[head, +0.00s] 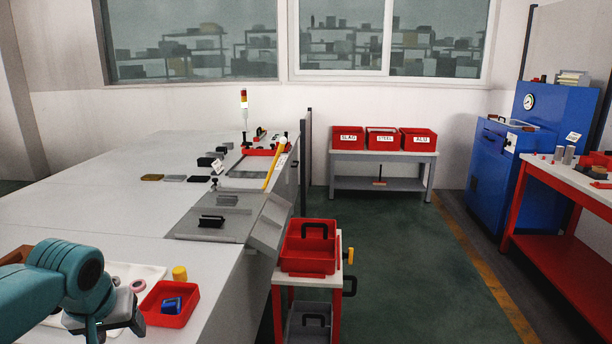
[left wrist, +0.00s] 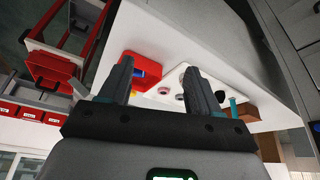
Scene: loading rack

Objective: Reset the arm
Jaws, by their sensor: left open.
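My left arm comes in from the lower left of the head view, a teal arm over the near corner of the white table (head: 120,192). My left gripper (head: 112,330) is partly cut off at the bottom edge there. In the left wrist view the two dark fingers of my left gripper (left wrist: 160,85) stand well apart with nothing between them. Beyond them lie a small red tray (left wrist: 148,66) with a blue item and a white mat (left wrist: 176,78) with small round parts. My right gripper shows in neither view.
The small red tray (head: 182,314) holds a blue block (head: 171,306), with a yellow cylinder (head: 180,273) behind it. A red bin (head: 308,262) sits on a red-legged stand right of the table. Three labelled red bins stand on the far bench (head: 385,155). Green floor lies clear between.

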